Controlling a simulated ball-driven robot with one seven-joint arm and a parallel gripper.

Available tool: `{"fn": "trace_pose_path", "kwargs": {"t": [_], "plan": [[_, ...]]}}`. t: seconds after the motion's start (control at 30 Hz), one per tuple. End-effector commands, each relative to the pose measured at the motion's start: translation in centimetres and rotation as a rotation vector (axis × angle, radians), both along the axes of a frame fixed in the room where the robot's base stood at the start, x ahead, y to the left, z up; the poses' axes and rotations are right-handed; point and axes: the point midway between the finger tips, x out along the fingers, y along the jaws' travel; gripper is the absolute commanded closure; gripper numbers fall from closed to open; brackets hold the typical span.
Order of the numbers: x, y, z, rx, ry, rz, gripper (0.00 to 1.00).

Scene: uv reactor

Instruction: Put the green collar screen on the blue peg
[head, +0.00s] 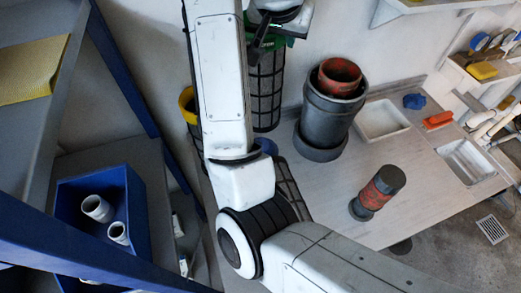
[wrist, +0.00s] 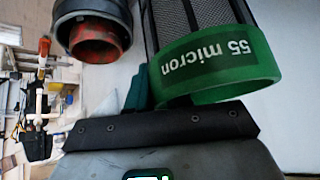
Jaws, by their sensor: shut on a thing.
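The green collar screen (head: 266,88) is a dark mesh cylinder hanging upright below my gripper (head: 268,28) at the top of the head view. In the wrist view its green collar (wrist: 222,62) reads "55 micron", upside down, with the mesh beyond it. My gripper is shut on the collar rim; the exact grip is mostly hidden. A blue piece (head: 267,146) shows partly behind my arm, above a second dark mesh (head: 288,185); I cannot tell whether it is a peg or a collar. No clear blue peg is visible.
A yellow-collared screen (head: 187,104) is partly behind my arm. A grey housing (head: 330,112) with a red inner piece stands right of the held screen. A red-and-black cylinder (head: 378,190) and white basins (head: 380,120) are on the bench. A blue bin (head: 128,185) is at left.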

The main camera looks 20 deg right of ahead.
Motion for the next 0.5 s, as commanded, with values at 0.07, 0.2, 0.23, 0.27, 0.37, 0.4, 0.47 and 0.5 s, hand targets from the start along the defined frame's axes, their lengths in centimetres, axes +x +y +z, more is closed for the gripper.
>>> {"fn": "trace_pose_path", "kwargs": {"t": [0.07, 0.2, 0.23, 0.27, 0.37, 0.4, 0.47, 0.5], "plan": [[0.0, 0.0, -1.6, 0.0, 0.001, -0.001, 1.0], [0.0, 0.0, -2.9, 0.001, 0.001, 0.0, 1.0], [0.0, 0.0, -3.6, -0.001, 0.002, 0.0, 1.0], [0.0, 0.0, -4.0, 0.0, 0.001, 0.001, 1.0], [0.0, 0.0, -4.7, 0.001, 0.0, 0.001, 1.0], [0.0, 0.0, -5.0, 0.001, 0.001, 0.0, 1.0], [0.0, 0.0, -5.7, 0.0, 0.003, 0.001, 1.0], [0.0, 0.0, -6.3, -0.001, 0.003, 0.003, 1.0]]}}
